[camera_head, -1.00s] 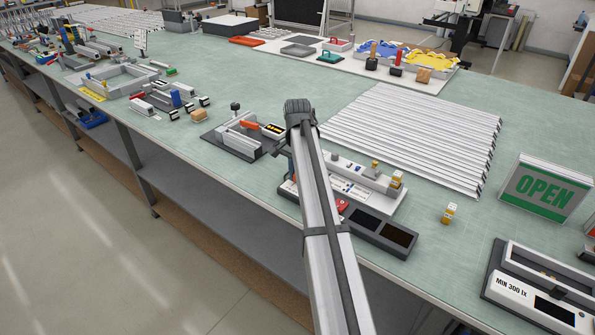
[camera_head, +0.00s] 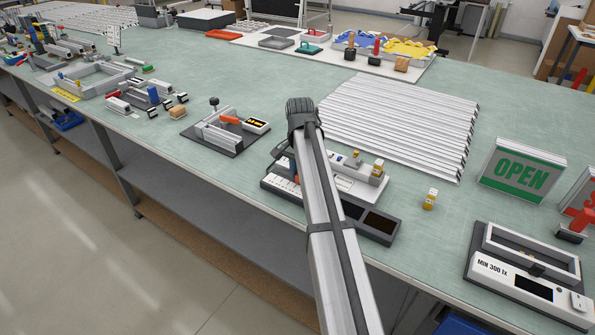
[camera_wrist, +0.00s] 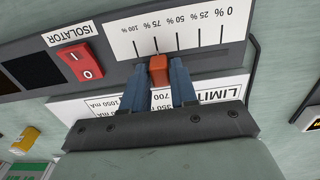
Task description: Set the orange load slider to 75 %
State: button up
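The orange load slider (camera_wrist: 158,70) stands at the 75 % tick of its printed scale (camera_wrist: 185,40), which appears upside down in the wrist view. My gripper (camera_wrist: 159,73) has its two blue fingers on either side of the slider knob, with no clear gap beside it; they look shut on it. The device's grey front panel (camera_head: 283,188) shows in the head view left of my arm.
A red isolator switch (camera_wrist: 76,64) sits close to the slider. Dark windows (camera_head: 381,222) lie at the panel's end.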

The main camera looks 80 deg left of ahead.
jog(key=o, duration=0.3)
notch_tip(320, 180, up, 14)
jog(key=shift+f, duration=0.1)
dwell(0.6)
dwell(0.5)
